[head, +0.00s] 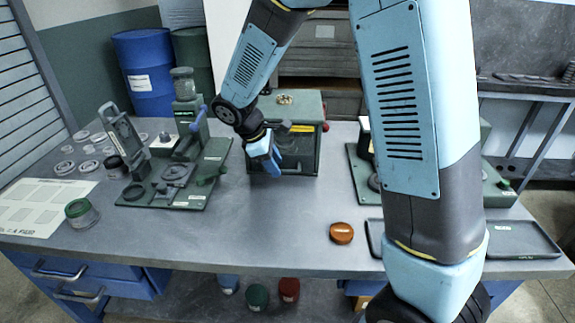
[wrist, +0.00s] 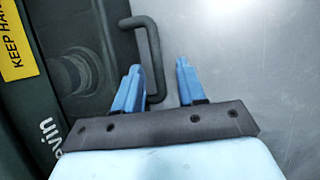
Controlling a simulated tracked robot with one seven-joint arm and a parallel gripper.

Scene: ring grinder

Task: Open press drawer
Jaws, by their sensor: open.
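The press is a dark green box (head: 305,105) at the middle of the workbench in the head view. Its front shows in the wrist view as a dark panel (wrist: 98,125) with a yellow warning label (wrist: 18,40) and a round recess. A dark U-shaped drawer handle (wrist: 153,35) stands out from this front. My gripper (head: 273,165) is in front of the press; in the wrist view my gripper (wrist: 159,67) is open. The outer bar of the handle shows between its two blue fingers. I cannot tell whether either finger touches it. My arm hides part of the press front.
A green fixture board (head: 190,185) with a clamp stands left of the press. A jar (head: 82,213) and several rings lie further left. An orange disc (head: 341,233) and a dark tray (head: 520,240) are at the front right. The bench before the press is clear.

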